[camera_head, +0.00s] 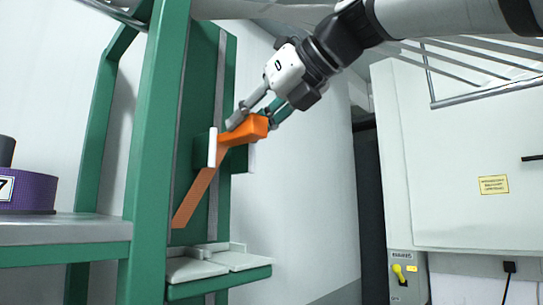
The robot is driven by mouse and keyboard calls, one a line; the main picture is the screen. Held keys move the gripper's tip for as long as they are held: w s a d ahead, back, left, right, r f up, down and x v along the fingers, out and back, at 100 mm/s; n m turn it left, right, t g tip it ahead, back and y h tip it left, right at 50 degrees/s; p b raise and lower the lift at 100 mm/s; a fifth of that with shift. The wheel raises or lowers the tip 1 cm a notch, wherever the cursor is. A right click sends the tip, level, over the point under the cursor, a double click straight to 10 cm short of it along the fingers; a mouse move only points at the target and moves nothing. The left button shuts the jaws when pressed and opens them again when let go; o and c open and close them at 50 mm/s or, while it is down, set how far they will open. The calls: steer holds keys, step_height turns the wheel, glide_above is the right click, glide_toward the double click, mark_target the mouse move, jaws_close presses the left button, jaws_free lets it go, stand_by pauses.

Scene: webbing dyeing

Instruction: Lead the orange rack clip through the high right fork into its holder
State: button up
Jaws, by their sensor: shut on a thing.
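My gripper (248,121) is shut on the orange rack clip (256,127), high beside the green upright frame. From the clip, an orange strap (194,200) runs down and to the left. A white upright prong (212,147), which looks like part of the high fork, stands at the strap's bend; the strap seems to pass behind it. Another pale piece (252,156) shows below the clip to the right. I cannot tell whether the strap lies fully inside the fork. Pale grey blocks (214,262) on a low green ledge may be the holder; I cannot be sure.
A green post (155,150) stands close in front on the left. A purple roll (28,192) sits on a grey table (70,229) at far left. Space between frame and cabinet looks free.

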mark_target(253, 139)
steer(key=shift+w+a, duration=0.3)
steer(key=shift+a, duration=0.05)
steer(key=shift+f, duration=1.35)
steer(key=shift+w+f+b, duration=0.2)
steer(key=shift+f+b, duration=0.4)
steer(key=shift+b, duration=0.05)
steer(key=shift+s+a+f+b, duration=0.1)
steer(key=shift+s+f+b, duration=0.1)
steer(key=shift+f+b, duration=2.55)
steer(key=shift+s+f+b, duration=0.15)
steer(key=shift+f+b, duration=0.85)
steer(key=shift+f, duration=3.45)
steer(key=o, duration=1.3)
steer(key=shift+c, duration=0.2)
